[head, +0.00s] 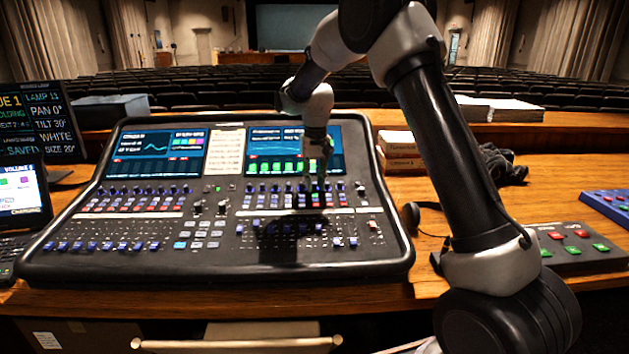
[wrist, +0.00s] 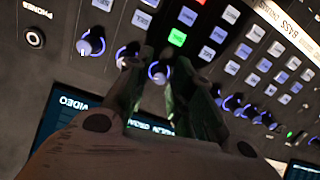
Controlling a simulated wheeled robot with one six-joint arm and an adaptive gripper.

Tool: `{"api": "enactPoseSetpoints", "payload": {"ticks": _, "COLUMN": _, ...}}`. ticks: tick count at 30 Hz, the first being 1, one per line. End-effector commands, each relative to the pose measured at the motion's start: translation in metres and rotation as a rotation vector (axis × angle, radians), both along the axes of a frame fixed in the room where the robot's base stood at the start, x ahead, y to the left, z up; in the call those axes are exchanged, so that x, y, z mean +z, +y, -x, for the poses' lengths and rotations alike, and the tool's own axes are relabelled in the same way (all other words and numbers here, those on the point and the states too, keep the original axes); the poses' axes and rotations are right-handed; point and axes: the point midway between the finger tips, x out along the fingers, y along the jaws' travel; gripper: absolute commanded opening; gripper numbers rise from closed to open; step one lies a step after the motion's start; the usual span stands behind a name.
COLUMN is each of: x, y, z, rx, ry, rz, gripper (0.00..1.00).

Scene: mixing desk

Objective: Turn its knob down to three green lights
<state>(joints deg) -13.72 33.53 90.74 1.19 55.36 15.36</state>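My gripper (head: 318,182) points down over the right half of the mixing desk (head: 90,240), just below the right screen. In the wrist view its two fingers (wrist: 166,68) are apart, on either side of a small knob (wrist: 158,72) with a bluish-white ring. I see a little space beside the knob, but cannot tell whether a finger touches it. Two similar ringed knobs, one at the left (wrist: 90,43) and one nearer (wrist: 127,56), sit beside it. The right screen (head: 292,137) shows several green blocks (head: 290,167); my gripper partly covers that row.
One button (wrist: 177,37) near the fingers glows green among pale buttons. Other knobs, faders and buttons crowd the desk around my gripper. Books (head: 400,150), headphones (head: 412,214) and a button box (head: 580,247) lie to the right. Monitors (head: 22,190) stand at the left.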

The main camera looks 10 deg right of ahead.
Motion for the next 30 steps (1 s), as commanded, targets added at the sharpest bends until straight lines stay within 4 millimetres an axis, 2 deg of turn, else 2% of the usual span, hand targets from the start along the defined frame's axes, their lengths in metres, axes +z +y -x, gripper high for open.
{"api": "enactPoseSetpoints", "payload": {"ticks": 1, "x": 0.0001, "y": 0.0, "z": 0.0, "rx": 0.0, "ry": 0.0, "rz": 0.0, "gripper": 0.2}}
{"api": "enactPoseSetpoints", "payload": {"ticks": 4, "x": 0.0002, "y": 0.0, "z": 0.0, "rx": 0.0, "ry": 0.0, "rz": 0.0, "gripper": 0.02}}
{"api": "enactPoseSetpoints", "payload": {"ticks": 5, "x": 0.0003, "y": 0.0, "z": 0.0, "rx": 0.0, "ry": 0.0, "rz": 0.0, "gripper": 0.0}}
{"api": "enactPoseSetpoints", "payload": {"ticks": 11, "x": 0.0003, "y": 0.0002, "z": 0.0, "rx": 0.024, "ry": 0.001, "rz": 0.003, "gripper": 0.0}}
{"api": "enactPoseSetpoints", "payload": {"ticks": 22, "x": 0.0002, "y": 0.0006, "z": 0.0, "rx": 0.454, "ry": 0.012, "rz": 0.048, "gripper": 0.0}}
{"api": "enactPoseSetpoints", "payload": {"ticks": 30, "x": 0.0001, "y": 0.0004, "z": 0.0001, "rx": 0.488, "ry": 0.012, "rz": 0.051, "gripper": 0.0}}
